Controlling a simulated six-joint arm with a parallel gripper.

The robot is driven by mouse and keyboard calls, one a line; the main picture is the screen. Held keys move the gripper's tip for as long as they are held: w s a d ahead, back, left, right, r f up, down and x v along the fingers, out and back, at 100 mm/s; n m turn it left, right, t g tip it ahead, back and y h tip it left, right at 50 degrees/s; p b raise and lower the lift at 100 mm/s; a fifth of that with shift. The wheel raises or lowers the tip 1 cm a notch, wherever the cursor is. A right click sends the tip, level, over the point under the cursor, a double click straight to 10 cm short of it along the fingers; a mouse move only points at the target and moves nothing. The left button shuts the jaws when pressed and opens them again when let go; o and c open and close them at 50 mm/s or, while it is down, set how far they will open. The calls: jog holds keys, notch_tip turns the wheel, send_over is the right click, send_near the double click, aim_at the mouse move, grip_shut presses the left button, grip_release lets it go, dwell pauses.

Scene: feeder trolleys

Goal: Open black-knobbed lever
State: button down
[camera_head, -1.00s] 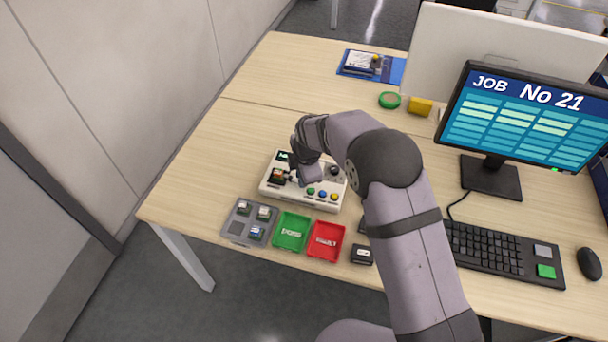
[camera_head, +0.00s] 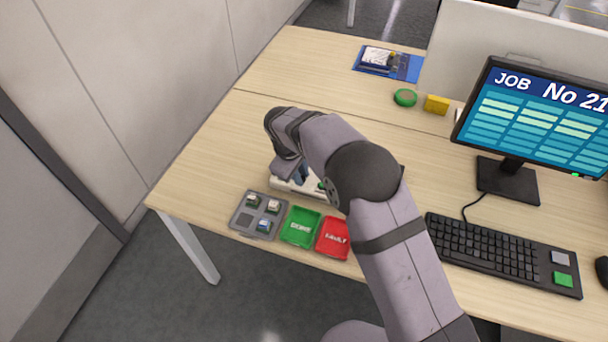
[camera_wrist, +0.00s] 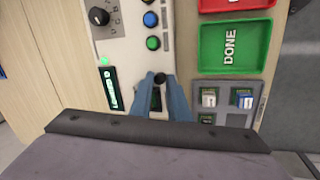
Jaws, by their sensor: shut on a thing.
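The white control box (camera_head: 283,184) stands on the desk, mostly hidden behind my arm in the head view. In the wrist view its panel (camera_wrist: 128,45) shows a lit display (camera_wrist: 110,88), a rotary dial (camera_wrist: 99,16) and blue and green buttons. The black-knobbed lever (camera_wrist: 160,78) shows as a dark knob between my fingertips in the wrist view. My gripper (camera_wrist: 159,92) is shut on it, with blue-grey fingers on both sides. In the head view my gripper (camera_head: 299,172) is over the left part of the box. The lever's base and exact angle are hidden.
A grey tray with small parts (camera_head: 237,222), a green DONE tray (camera_head: 287,239) and a red tray (camera_head: 333,254) lie in front of the box. A keyboard (camera_head: 492,252) and monitor (camera_head: 540,115) stand to the right. The desk behind left is clear.

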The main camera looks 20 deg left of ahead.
jog(key=shift+a+m, duration=0.2)
jog(key=shift+m, duration=0.3)
jog(key=c, duration=1.7)
grip_release()
jog(key=shift+o, duration=0.2)
jog(key=shift+r, duration=0.1)
jog(key=b+v, duration=0.1)
jog(key=v, duration=0.6)
jog(key=shift+b, duration=0.4)
jog(key=shift+a+r, duration=0.1)
jog(key=shift+r, duration=0.05)
